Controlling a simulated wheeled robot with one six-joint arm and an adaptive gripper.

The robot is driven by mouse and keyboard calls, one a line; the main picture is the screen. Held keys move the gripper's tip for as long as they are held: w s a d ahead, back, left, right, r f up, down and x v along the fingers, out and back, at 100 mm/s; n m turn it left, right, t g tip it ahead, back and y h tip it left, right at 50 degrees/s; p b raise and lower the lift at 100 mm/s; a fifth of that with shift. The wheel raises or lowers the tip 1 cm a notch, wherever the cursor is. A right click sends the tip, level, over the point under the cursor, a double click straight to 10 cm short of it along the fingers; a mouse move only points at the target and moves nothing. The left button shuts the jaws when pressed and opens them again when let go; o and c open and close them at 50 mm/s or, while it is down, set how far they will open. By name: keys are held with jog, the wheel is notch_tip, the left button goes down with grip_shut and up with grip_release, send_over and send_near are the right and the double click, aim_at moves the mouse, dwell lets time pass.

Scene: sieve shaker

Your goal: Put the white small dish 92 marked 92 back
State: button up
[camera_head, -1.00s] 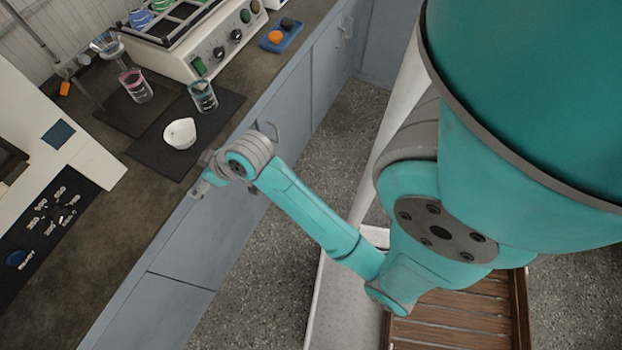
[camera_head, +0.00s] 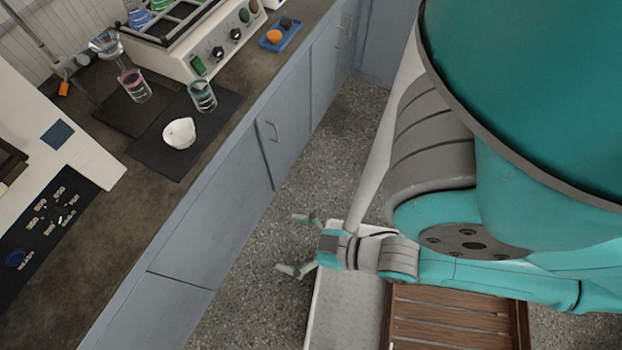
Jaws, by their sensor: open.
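A small white dish (camera_head: 179,133) with a pouring lip sits on a dark mat (camera_head: 160,152) on the counter at the left; I cannot read any number on it. My gripper (camera_head: 284,245) is open and empty. It is out over the floor, in front of the cabinets and well away from the dish. My arm reaches to it from the right of the view.
Beakers with a teal band (camera_head: 202,96) and a pink band (camera_head: 135,86) stand behind the dish. A white shaker (camera_head: 200,50) with knobs and flasks is at the back. A blue tray (camera_head: 281,37) holds small pieces. A white machine (camera_head: 60,150) fills the left. The counter's front strip is clear.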

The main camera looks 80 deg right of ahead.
jog(key=s+a+r+t+y, duration=0.1)
jog(key=s+r, duration=0.3)
jog(key=shift+s+n, duration=0.3)
